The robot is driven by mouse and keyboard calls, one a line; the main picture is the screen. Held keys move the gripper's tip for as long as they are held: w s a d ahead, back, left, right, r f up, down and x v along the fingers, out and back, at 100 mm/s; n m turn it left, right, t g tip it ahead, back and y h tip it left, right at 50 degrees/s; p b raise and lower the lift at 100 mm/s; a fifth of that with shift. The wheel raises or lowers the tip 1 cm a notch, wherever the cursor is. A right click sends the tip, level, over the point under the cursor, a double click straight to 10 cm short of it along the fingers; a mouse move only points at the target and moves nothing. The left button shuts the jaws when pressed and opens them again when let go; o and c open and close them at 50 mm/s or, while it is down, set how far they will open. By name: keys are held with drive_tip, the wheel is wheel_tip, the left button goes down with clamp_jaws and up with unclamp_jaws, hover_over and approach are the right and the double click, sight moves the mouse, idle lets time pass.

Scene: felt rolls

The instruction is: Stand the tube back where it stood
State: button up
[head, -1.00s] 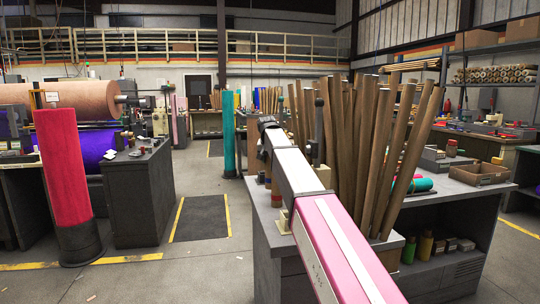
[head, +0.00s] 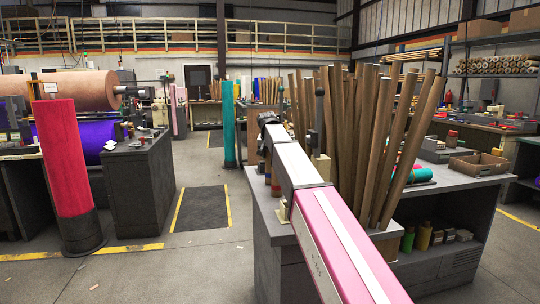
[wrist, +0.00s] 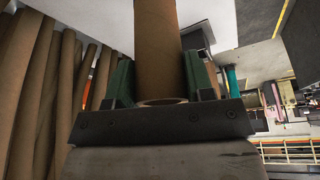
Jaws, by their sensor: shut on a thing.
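My gripper (wrist: 163,85) is shut on a brown cardboard tube (wrist: 158,42), with green-padded fingers on both sides of it. The tube's open end (wrist: 162,101) shows just above the dark gripper body in the wrist view. Its far end runs out of the picture. In the head view my pink and white arm reaches over the grey counter (head: 277,232), and I cannot pick out the gripper or the held tube. Several brown tubes (head: 384,130) stand leaning in a dense bunch on the counter. They also show at the left of the wrist view (wrist: 40,85), beside the held tube.
An open cardboard box (head: 478,165) and a teal roll (head: 420,175) lie on the counter to the right of the bunch. A red roll (head: 63,160) stands on a dark base at the left, and a teal roll (head: 229,125) stands farther back.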

drive_tip(key=shift+f, duration=0.35)
drive_tip(key=o, duration=1.3)
drive_tip(key=shift+r, duration=0.15)
drive_tip(key=v, duration=1)
drive_tip(key=shift+s+r, duration=0.1)
drive_tip(key=shift+r, duration=0.2)
